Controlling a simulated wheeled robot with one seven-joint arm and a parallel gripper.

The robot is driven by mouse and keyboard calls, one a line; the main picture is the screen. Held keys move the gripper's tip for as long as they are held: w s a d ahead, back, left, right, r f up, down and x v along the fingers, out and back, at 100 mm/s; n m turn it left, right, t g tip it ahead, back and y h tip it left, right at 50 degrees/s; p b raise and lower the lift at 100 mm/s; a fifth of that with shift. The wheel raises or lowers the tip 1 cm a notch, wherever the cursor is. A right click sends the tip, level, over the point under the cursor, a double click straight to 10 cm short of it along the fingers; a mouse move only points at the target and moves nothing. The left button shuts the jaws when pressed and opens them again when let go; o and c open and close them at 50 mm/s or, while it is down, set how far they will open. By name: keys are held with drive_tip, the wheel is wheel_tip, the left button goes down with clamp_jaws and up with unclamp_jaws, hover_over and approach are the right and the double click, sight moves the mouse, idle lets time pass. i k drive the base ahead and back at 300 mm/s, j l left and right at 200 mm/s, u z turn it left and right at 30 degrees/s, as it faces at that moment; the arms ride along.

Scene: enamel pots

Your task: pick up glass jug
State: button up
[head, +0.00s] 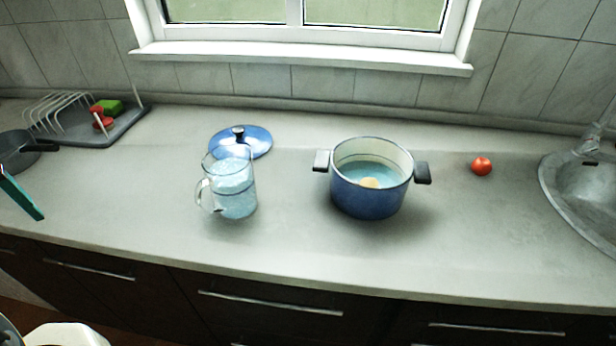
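The glass jug (232,186) stands upright on the grey countertop, left of the middle in the head view. It is clear, holds bluish water, and its handle points to the left and slightly toward the front. Nothing touches the jug from the front. Behind it lies a blue lid (258,141) with a dark knob, partly hidden by the jug's rim. My gripper is not in view.
A blue pot (369,199) with dark side handles stands right of the jug, holding water and something yellowish. A tomato (481,166) and sink (590,200) are farther right. A dish rack (72,137) stands back left. The counter (290,235) is bare between jug and pot.

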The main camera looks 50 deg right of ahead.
sight(228, 171)
drive_tip(key=i+j+z, duration=0.25)
drive_tip(key=j+z, duration=0.3)
drive_tip(key=i+j+z, duration=0.25)
drive_tip(key=j, duration=0.15)
drive_tip(key=j+z, duration=0.3)
drive_tip(key=k, duration=0.05)
